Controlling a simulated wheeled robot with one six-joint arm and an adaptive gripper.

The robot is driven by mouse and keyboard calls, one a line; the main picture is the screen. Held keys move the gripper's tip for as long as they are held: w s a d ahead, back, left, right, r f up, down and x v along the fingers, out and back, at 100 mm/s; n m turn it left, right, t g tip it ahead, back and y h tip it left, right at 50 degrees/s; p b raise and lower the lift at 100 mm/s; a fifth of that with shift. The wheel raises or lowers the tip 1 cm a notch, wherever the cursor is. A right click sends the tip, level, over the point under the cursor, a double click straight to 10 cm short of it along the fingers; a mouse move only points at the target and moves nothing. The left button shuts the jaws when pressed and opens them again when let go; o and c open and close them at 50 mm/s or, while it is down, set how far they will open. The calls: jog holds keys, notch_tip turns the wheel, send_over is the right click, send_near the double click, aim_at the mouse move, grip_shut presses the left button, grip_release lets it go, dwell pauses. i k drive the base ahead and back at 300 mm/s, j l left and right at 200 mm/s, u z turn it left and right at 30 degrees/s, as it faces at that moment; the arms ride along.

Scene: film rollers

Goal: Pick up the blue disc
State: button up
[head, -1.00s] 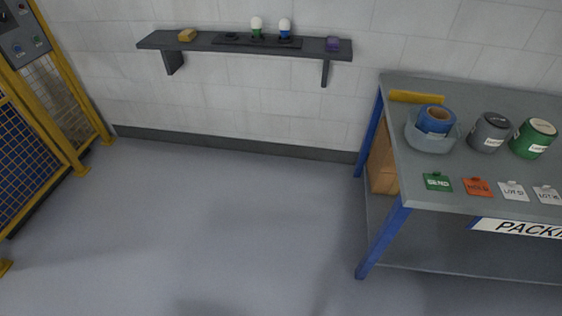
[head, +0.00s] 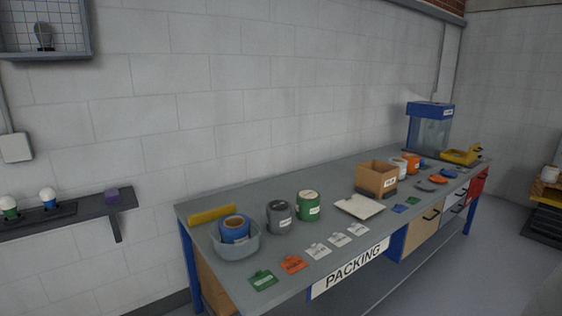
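A small flat blue piece (head: 449,173), perhaps the blue disc, lies near the far right end of the packing bench (head: 330,185). It is too small to be sure of its shape. An orange disc (head: 438,179) and a dark grey disc (head: 425,186) lie close to it. A blue roll with a brown core (head: 235,228) sits in a translucent bowl (head: 236,246) at the bench's near left end. My gripper is not in view.
A cardboard box (head: 376,179), grey canister (head: 279,217), green canister (head: 308,205) and several cards stand or lie on the bench. A blue-topped clear case (head: 428,128) is at its far end. A wall shelf (head: 90,209) is at left; some floor shows at right.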

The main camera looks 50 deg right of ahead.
aim_at(447, 173)
jog(key=z, duration=2.5)
